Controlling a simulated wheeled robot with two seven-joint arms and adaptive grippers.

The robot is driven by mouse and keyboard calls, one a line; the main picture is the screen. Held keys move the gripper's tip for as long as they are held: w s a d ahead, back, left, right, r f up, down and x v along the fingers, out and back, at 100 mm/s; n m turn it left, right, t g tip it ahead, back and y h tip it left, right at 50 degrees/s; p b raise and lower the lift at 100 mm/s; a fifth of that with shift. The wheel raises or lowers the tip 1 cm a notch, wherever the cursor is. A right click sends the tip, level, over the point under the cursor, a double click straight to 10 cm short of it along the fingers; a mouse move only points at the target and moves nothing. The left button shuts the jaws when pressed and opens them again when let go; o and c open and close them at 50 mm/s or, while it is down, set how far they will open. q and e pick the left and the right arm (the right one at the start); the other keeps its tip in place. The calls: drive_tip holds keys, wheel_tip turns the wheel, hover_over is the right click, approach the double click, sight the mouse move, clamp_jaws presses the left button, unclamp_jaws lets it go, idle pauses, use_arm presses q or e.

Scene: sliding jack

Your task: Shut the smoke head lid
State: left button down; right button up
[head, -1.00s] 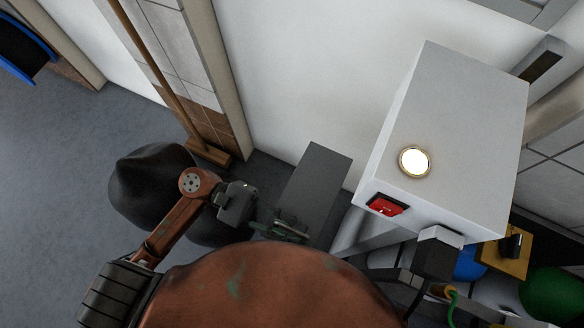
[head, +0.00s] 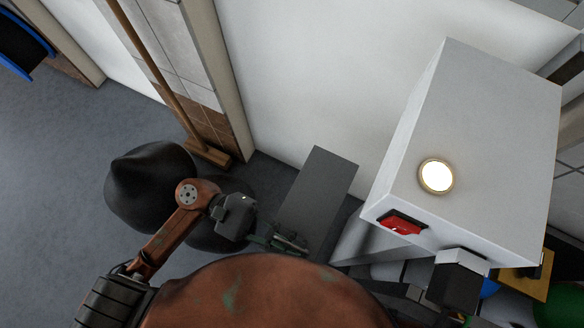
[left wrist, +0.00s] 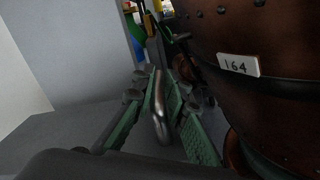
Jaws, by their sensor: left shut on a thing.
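My left gripper (head: 286,242) is low in the middle of the head view, beside the near end of a flat grey panel (head: 318,195). In the left wrist view, its green-padded fingers (left wrist: 163,95) are shut on a curved silver bar handle (left wrist: 160,118). The handle stands over a grey surface. I cannot tell for sure whether this panel is the smoke head lid, and how far open it is does not show. My rust-brown body hides what lies below the gripper.
A white box (head: 485,140) with a round lit lamp (head: 436,176) and a red switch (head: 402,222) stands to the right. Dark rounded sacks (head: 150,185) lie behind my left arm. A broom (head: 160,75) leans at the wall. Open floor lies to the left.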

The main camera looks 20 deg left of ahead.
use_arm(q)
drive_tip(key=shift+w+f, duration=0.15)
drive_tip(key=shift+f, duration=0.15)
drive_tip(key=c, duration=2.1)
unclamp_jaws()
drive_tip(key=shift+o, duration=0.4)
drive_tip(key=shift+r, duration=0.1)
drive_tip(key=v, duration=1.2)
